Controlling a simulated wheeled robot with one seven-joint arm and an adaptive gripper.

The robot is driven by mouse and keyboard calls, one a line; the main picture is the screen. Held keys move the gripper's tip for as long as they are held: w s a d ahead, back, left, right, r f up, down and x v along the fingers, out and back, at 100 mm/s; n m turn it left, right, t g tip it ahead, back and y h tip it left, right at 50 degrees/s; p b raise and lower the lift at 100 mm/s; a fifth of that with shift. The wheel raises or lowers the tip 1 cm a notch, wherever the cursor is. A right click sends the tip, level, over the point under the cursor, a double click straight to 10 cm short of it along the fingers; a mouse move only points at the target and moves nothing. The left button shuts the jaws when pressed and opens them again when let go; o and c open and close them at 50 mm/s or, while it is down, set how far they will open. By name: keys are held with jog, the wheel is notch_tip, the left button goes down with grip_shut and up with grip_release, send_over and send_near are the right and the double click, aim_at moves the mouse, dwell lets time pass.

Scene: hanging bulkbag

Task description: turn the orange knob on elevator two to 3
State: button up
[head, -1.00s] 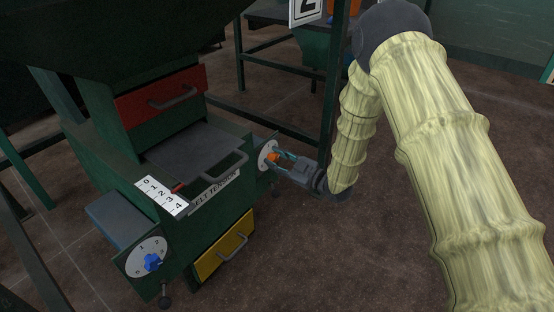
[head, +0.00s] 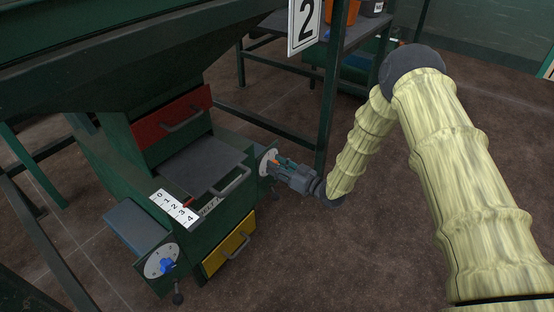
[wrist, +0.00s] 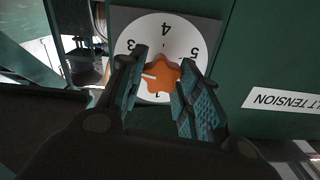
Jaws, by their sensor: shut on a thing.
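The orange knob (wrist: 163,73) sits on a round white dial (wrist: 165,30) with upside-down numbers in the wrist view. I can read 1 at the bottom, 3 at the upper left, 4 at the top and 5 at the right. A white mark on the knob points left, toward a part of the dial hidden by a finger. My gripper (wrist: 160,84) is shut on the knob, one teal finger on each side. In the head view my gripper (head: 281,164) reaches the dial (head: 264,161) on the right side of the green machine, below the number 2 sign (head: 304,22).
A second dial with a blue knob (head: 167,264) is on the machine's front. A red drawer (head: 173,116), a yellow drawer (head: 230,244) and a 0-to-4 scale (head: 175,209) are nearby. A dark green post (head: 333,100) stands close behind my gripper. Floor at right is clear.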

jog(key=shift+f+m+p, duration=0.1)
jog(key=shift+m+p, duration=1.1)
jog(key=shift+m, duration=0.7)
jog(key=o, duration=1)
jog(key=v, duration=1.2)
